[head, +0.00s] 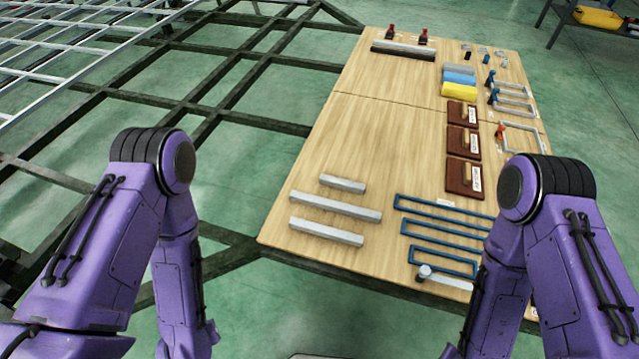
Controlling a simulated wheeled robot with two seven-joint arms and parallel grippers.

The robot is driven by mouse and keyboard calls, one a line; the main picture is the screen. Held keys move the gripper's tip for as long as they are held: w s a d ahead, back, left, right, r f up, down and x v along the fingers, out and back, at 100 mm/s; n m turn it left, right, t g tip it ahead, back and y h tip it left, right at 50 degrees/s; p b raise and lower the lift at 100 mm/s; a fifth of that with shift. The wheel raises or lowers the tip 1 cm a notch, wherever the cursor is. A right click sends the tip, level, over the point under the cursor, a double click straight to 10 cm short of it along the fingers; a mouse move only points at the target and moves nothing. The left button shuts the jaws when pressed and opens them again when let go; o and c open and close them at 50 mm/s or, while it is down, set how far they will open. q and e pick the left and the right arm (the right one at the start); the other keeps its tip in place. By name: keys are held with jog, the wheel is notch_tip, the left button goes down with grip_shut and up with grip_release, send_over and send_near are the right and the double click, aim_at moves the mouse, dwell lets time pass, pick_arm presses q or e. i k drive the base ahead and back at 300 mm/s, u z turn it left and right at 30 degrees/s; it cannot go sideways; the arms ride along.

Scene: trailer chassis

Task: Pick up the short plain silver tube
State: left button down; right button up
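The short plain silver tube (342,184) lies flat on the wooden board, at its near left part. It is the shortest of three silver tubes lying roughly parallel. A long silver tube (335,206) lies just below it in the picture, and a mid-length one (326,232) lies nearest to me. The tubes are apart from one another. My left arm hangs at the left and my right arm at the right, over the board's near right corner. Neither gripper shows in the head view. Nothing covers the short tube.
The wooden board (385,130) also holds blue frames (440,232), a hammer (443,278), brown blocks with handles (463,142), a yellow block (459,90), clamps and dark bars. The board's middle is clear. A dark metal chassis frame (205,120) stands at the left.

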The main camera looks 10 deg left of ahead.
aim_at(333, 182)
jog(key=u, duration=0.95)
jog(key=i, duration=0.8)
jog(key=z, duration=2.4)
